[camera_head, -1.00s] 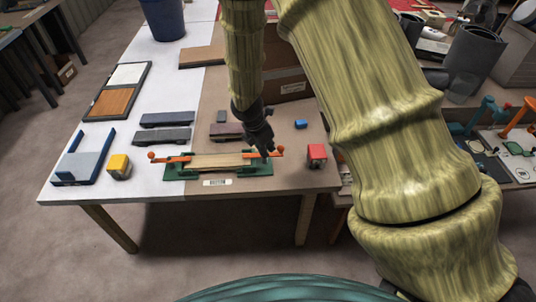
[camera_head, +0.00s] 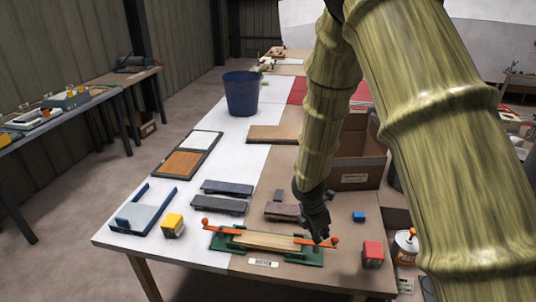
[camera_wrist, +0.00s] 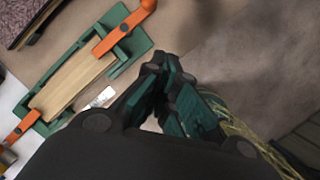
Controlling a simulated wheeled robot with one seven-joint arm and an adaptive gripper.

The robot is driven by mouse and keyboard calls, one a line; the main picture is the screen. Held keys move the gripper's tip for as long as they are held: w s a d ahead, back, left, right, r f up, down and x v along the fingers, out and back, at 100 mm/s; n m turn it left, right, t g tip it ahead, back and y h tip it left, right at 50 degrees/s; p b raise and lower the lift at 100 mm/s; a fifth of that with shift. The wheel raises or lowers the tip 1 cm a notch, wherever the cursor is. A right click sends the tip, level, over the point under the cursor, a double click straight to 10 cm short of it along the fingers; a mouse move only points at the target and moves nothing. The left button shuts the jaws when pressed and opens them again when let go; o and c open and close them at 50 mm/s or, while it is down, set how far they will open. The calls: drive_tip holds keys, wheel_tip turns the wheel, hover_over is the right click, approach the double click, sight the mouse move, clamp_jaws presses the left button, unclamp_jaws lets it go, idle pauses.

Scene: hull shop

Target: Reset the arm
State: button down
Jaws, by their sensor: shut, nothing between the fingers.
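My gripper (camera_head: 321,236) is at the end of my bamboo-textured arm, above the right end of a green clamping fixture (camera_head: 222,240) near the table's front edge. The gripper is shut with nothing between its fingers. In the wrist view the closed fingers (camera_wrist: 165,68) show beside the fixture's right end. The fixture has orange handles (camera_head: 328,242) and holds a pale wooden strip (camera_head: 265,242). I cannot tell from these views whether the fingertips touch the right handle.
A red block (camera_head: 372,254), a blue block (camera_head: 359,216) and a yellow block (camera_head: 173,226) stand around the fixture. Dark planks (camera_head: 218,205) lie behind it. A cardboard box (camera_head: 355,172) stands behind the gripper, and a blue bin (camera_head: 241,94) is farther back. White tabletop (camera_head: 235,135) is bare in places.

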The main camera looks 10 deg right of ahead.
drive_tip(key=s+a+f+m+g+y+b, duration=0.1)
drive_tip(key=s+a+f+m+y, duration=0.15)
drive_tip(key=s+f+m, duration=0.45)
drive_tip(key=s+a+f+m+y, duration=0.1)
drive_tip(key=s+a+f+m, duration=0.25)
drive_tip(key=s+f, duration=0.75)
drive_tip(key=s+f+m, duration=0.4)
drive_tip(key=s+m, duration=0.1)
drive_tip(key=s, duration=0.3)
drive_tip(key=s+d+f+m+b, duration=0.1)
drive_tip(key=s+f+m, duration=0.4)
drive_tip(key=s, duration=0.3)
drive_tip(key=shift+s+f+m+b, duration=0.3)
drive_tip(key=shift+m, duration=0.05)
drive_tip(key=shift+d, duration=0.1)
